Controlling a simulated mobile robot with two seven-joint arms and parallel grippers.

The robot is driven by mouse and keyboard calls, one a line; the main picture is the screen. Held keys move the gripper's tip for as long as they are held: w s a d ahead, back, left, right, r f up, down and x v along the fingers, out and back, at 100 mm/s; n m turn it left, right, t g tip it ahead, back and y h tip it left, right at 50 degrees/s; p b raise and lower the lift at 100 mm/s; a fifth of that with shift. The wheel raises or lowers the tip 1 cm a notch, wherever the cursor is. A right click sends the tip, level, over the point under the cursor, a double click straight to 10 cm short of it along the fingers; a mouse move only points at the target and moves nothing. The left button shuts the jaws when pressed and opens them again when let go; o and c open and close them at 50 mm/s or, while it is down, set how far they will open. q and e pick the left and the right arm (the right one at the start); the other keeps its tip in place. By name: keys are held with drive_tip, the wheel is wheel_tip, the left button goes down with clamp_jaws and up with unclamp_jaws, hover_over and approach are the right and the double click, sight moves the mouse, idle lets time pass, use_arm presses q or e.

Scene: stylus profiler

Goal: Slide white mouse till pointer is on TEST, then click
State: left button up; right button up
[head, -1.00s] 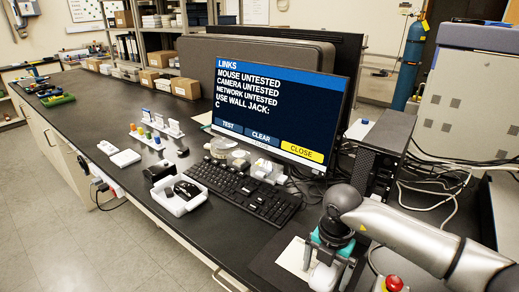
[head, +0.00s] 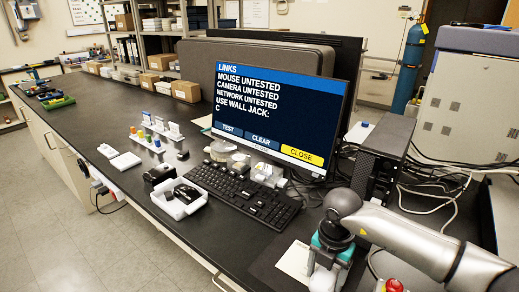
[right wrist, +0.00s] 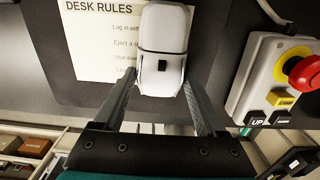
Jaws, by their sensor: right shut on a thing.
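The white mouse (right wrist: 162,52) lies on a dark pad, partly over a paper headed DESK RULES. My right gripper (right wrist: 159,80) has one finger on each side of it and is shut on it. In the head view, the right gripper (head: 324,275) is at the bottom, and the white mouse (head: 322,281) shows only partly below it. The monitor (head: 275,100) shows a LINKS window with the TEST button (head: 229,129), CLEAR and a yellow CLOSE button (head: 301,155). I cannot make out a pointer. My left gripper is not in view.
A black keyboard (head: 245,195) lies before the monitor. Left of it, a white tray (head: 170,211) holds a dark mouse. A control box with a red button (right wrist: 305,72) stands close right of the gripper. A black computer case (head: 378,155) stands behind my right arm.

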sight(279, 258)
drive_tip(key=c, duration=0.4)
drive_tip(key=shift+w+a+f+b, duration=0.1)
drive_tip(key=shift+w+a+b, duration=0.6)
drive_tip(key=shift+a, duration=0.3)
drive_tip(key=shift+w+a+r+b, duration=0.1)
drive_tip(key=shift+w+a+b, duration=0.6)
drive_tip(key=shift+a, duration=0.25)
drive_tip(key=shift+w+a+f+b, duration=0.1)
drive_tip(key=shift+w+a+b, duration=0.5)
drive_tip(key=shift+a+b, duration=0.3)
drive_tip(key=shift+w+a+b, duration=0.5)
drive_tip(key=shift+a+b, duration=0.2)
drive_tip(key=shift+a, duration=0.1)
drive_tip(key=shift+w+a+b, duration=0.5)
drive_tip(key=shift+a+b, duration=0.25)
drive_tip(key=shift+w+a+b, duration=0.5)
drive_tip(key=shift+a+b, duration=0.2)
drive_tip(key=shift+a, duration=0.1)
drive_tip(key=o, duration=1.3)
drive_tip(key=shift+o, duration=0.2)
